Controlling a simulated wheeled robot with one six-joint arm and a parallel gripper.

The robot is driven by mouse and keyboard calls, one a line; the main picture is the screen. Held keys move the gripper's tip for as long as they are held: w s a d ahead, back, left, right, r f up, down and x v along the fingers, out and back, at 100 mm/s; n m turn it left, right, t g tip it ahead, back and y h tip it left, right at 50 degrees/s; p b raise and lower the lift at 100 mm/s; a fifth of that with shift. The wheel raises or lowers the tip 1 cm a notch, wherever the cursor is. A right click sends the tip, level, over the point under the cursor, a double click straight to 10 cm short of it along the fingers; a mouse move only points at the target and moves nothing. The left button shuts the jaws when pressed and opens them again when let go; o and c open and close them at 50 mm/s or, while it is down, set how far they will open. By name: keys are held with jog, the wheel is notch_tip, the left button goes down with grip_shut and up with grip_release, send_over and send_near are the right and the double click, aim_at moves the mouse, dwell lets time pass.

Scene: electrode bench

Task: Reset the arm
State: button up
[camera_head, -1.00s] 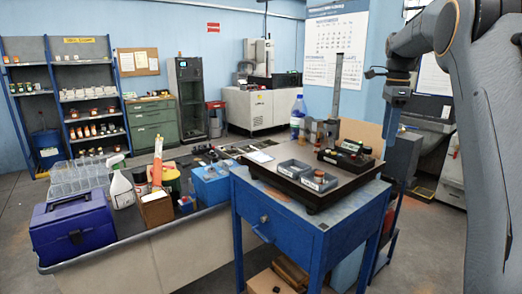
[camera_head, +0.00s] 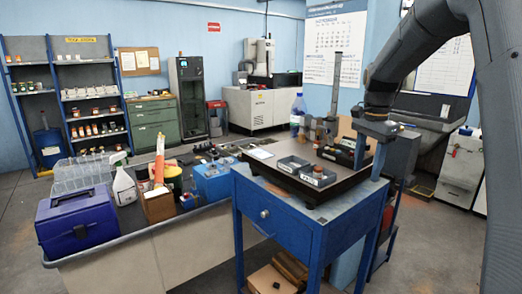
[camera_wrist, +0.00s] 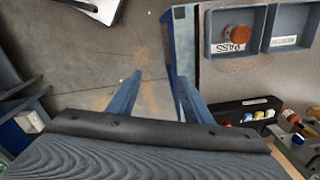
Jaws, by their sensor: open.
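My gripper (camera_head: 369,150) hangs from my arm at the right edge of the blue bench in the head view, its blue fingers pointing down. In the wrist view my gripper (camera_wrist: 160,76) is open, with nothing between its fingers. Floor and a blue table edge show beyond it. A grey tray labelled PASS (camera_wrist: 218,50) holds a round orange-brown piece (camera_wrist: 237,34). In the head view this piece (camera_head: 318,169) shows in the front small tray. My fingers are apart from both.
A second grey tray (camera_head: 293,162) sits beside the first on the dark plate. A black holder with coloured caps (camera_wrist: 247,112) lies close to the right finger in the wrist view. A bottle (camera_head: 298,112) and a metal post (camera_head: 336,85) stand behind. A purple toolbox (camera_head: 80,221) is far left.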

jog(key=s+a+f+n, duration=0.4)
jog(key=s+f, duration=0.1)
jog(key=s, duration=0.4)
jog(key=s+a+f+n, duration=0.4)
jog(key=s+f+n, duration=0.1)
jog(key=s, duration=0.3)
jog(key=s+a+f+n, duration=0.3)
jog(key=s+f, duration=0.3)
jog(key=s, duration=0.3)
jog(key=shift+s+a+n+t+b, duration=0.3)
jog(key=shift+a+n+t+b, duration=0.1)
jog(key=shift+n, duration=0.4)
